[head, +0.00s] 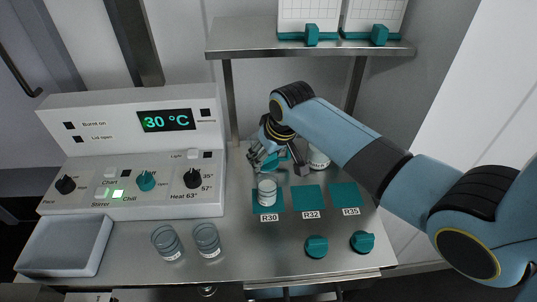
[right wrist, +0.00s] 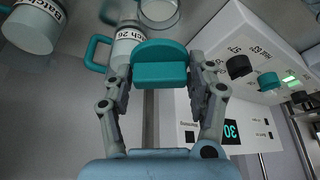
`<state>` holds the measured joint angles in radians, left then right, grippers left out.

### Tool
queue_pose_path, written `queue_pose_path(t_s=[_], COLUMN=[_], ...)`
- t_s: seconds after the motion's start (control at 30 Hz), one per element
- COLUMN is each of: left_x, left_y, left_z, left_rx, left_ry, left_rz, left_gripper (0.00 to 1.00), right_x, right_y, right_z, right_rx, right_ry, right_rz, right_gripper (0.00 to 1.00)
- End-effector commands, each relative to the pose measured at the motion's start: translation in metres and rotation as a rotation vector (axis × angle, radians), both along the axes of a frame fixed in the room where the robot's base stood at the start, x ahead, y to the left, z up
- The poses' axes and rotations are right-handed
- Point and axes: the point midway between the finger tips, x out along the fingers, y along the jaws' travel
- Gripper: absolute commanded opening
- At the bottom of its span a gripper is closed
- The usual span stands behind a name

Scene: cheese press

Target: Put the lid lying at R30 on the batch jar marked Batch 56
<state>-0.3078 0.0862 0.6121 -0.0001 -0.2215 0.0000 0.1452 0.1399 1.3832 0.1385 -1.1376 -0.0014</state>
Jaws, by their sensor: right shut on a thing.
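My right gripper (right wrist: 160,85) is shut on a teal lid (right wrist: 160,50), gripped by its block-shaped handle. In the head view this gripper (head: 270,160) is above the bench behind the R30 mat (head: 278,205). A white jar (right wrist: 126,42) shows just beyond the lid in the wrist view; its label ends in "ch" and a number that looks like 26, partly hidden. Another white jar (right wrist: 32,28) reads "Batch", its number cut off. In the head view a white jar (head: 318,158) stands behind the mats, partly covered by my arm. My left gripper is not in view.
A glass jar with pale contents (head: 267,192) stands at R30. Mats R32 (head: 309,197) and R35 (head: 345,195) are bare. Two teal knobbed pieces (head: 316,246) (head: 362,241) are at the front. Two glass jars (head: 166,242) (head: 206,240) stand near the control panel (head: 130,150). A shelf (head: 300,50) is above.

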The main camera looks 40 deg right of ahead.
Motion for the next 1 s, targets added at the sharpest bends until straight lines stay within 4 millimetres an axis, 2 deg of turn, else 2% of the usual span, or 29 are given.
queue_pose_path(t_s=[0.03, 0.17, 0.33, 0.6, 1.0], left_x=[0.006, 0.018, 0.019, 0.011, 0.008], left_y=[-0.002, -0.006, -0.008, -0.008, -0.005], left_z=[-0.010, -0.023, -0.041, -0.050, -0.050], left_rx=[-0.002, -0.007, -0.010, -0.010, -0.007], left_ry=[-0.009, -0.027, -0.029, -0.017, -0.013], left_rz=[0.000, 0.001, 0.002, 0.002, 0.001], left_gripper=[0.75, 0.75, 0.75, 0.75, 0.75], right_x=[0.000, 0.000, 0.000, 0.000, 0.000], right_y=[0.000, 0.000, 0.000, 0.000, 0.000], right_z=[-0.009, -0.022, -0.037, -0.055, -0.056], right_rx=[0.000, 0.000, 0.000, 0.000, 0.000], right_ry=[0.000, -0.001, 0.000, -0.001, -0.001], right_rz=[0.000, 0.000, 0.000, 0.000, 0.000], right_gripper=[0.35, 0.35, 0.35, 0.35, 0.35])
